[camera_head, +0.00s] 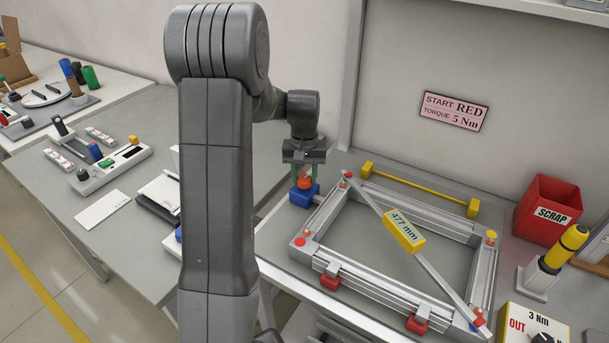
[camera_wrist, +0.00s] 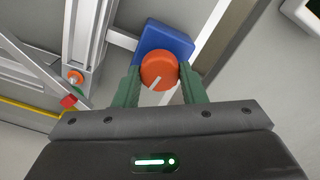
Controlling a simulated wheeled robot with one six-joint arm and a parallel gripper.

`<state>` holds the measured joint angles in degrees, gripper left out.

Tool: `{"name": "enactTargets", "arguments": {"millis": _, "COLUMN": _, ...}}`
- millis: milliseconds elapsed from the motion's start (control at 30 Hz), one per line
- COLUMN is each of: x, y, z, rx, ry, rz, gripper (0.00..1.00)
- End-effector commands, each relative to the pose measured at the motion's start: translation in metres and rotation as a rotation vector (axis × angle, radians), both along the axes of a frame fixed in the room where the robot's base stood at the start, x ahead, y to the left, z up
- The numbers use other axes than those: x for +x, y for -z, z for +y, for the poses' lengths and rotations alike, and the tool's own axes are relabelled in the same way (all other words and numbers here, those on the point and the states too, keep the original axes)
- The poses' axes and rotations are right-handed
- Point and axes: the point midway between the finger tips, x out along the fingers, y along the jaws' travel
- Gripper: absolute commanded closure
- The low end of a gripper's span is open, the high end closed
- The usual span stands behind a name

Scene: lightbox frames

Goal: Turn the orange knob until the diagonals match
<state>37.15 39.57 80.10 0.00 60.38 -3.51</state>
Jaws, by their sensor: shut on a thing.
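The orange knob (camera_head: 305,181) stands on a blue block (camera_head: 300,196) at the left corner of an aluminium frame (camera_head: 380,282). In the wrist view the orange knob (camera_wrist: 159,70), with a pale line on its face, sits between the two green fingers of my gripper (camera_wrist: 158,82), which is shut on it. The blue block (camera_wrist: 165,40) shows behind it. A diagonal bar with a yellow display (camera_head: 404,231) reading 477 mm lies across the frame from upper left to lower right. My gripper also shows in the head view (camera_head: 305,172), pointing down.
Red clamps (camera_head: 330,282) sit on the frame's near side. A yellow bar (camera_head: 418,190) lies behind the frame. A red SCRAP bin (camera_head: 547,210), a yellow-and-black tool (camera_head: 563,248) in a stand and a torque box (camera_head: 530,322) stand at right. A pink sign (camera_head: 454,111) reads START RED, TORQUE 5 Nm.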

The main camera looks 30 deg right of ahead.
Motion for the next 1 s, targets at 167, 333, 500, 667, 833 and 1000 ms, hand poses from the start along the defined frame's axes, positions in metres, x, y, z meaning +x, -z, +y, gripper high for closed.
{"name": "enactTargets", "arguments": {"millis": 167, "x": 0.0008, "y": -0.0010, "z": -0.0003, "rx": -0.002, "ry": -0.090, "rz": -0.003, "gripper": 0.86}}
{"name": "enactTargets", "arguments": {"millis": 333, "x": 0.0008, "y": -0.0011, "z": -0.0003, "rx": -0.002, "ry": -0.143, "rz": -0.003, "gripper": 0.86}}
{"name": "enactTargets", "arguments": {"millis": 500, "x": 0.0009, "y": -0.0012, "z": -0.0002, "rx": -0.003, "ry": -0.165, "rz": -0.003, "gripper": 0.86}}
{"name": "enactTargets", "arguments": {"millis": 667, "x": 0.0009, "y": -0.0013, "z": -0.0004, "rx": -0.003, "ry": -0.170, "rz": -0.003, "gripper": 0.86}}
{"name": "enactTargets", "arguments": {"millis": 833, "x": 0.0009, "y": -0.0014, "z": -0.0004, "rx": -0.003, "ry": -0.169, "rz": -0.003, "gripper": 0.86}}
{"name": "enactTargets", "arguments": {"millis": 1000, "x": 0.0009, "y": -0.0013, "z": -0.0003, "rx": -0.003, "ry": -0.168, "rz": -0.003, "gripper": 0.41}}
